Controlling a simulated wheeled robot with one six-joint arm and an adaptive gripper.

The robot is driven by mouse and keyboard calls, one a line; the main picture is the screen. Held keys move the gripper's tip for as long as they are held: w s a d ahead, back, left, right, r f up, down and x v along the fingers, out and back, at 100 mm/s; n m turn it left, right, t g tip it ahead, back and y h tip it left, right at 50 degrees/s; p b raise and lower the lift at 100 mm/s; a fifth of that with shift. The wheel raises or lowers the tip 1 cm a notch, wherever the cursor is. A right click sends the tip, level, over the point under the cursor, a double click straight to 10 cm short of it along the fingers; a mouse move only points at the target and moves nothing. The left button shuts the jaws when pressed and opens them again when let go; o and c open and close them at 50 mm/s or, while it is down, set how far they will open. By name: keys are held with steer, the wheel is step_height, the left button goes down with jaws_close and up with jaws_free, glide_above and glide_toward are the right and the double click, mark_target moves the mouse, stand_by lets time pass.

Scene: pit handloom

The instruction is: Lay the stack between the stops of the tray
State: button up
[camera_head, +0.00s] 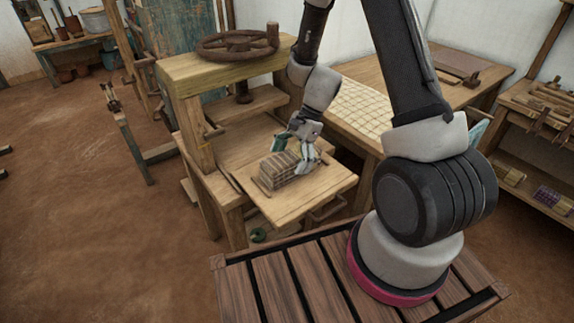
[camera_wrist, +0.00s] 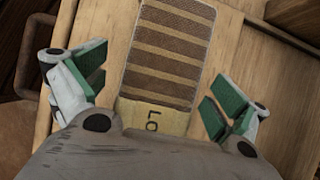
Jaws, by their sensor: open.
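The stack (camera_head: 279,168), a block of brown and tan striped layers, lies on the wooden tray (camera_head: 318,189) under the press. In the wrist view the stack (camera_wrist: 163,60) shows from above, with wide brown and tan stripes and a tan end with dark letters, partly hidden by my gripper body. My gripper (camera_wrist: 156,97) is open, its green-padded fingers on either side of the stack with gaps. In the head view my gripper (camera_head: 293,148) is over the stack's right end. A thin strip (camera_head: 262,187) shows at the stack's left; the other stop is hidden.
A wooden press with a brown handwheel (camera_head: 238,42) stands behind the tray. A table with a gridded cloth (camera_head: 357,107) is to the right. Shelves with small bundles (camera_head: 553,198) stand at the far right. Brown floor (camera_head: 90,230) is open at the left.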

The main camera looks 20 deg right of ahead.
steer(key=v, duration=1)
steer(key=shift+r, duration=0.15)
steer(key=s+d+r+n+t+h, duration=0.2)
steer(key=s+d+r+n+t, duration=0.1)
steer(key=s+r+n, duration=0.4)
steer(key=s+d+r+n+t+h, duration=0.3)
steer(key=s+d+r+n, duration=0.3)
steer(key=s+r, duration=0.8)
steer(key=shift+r+n+h, duration=0.3)
steer(key=shift+r+n, duration=0.4)
steer(key=shift+d, duration=0.2)
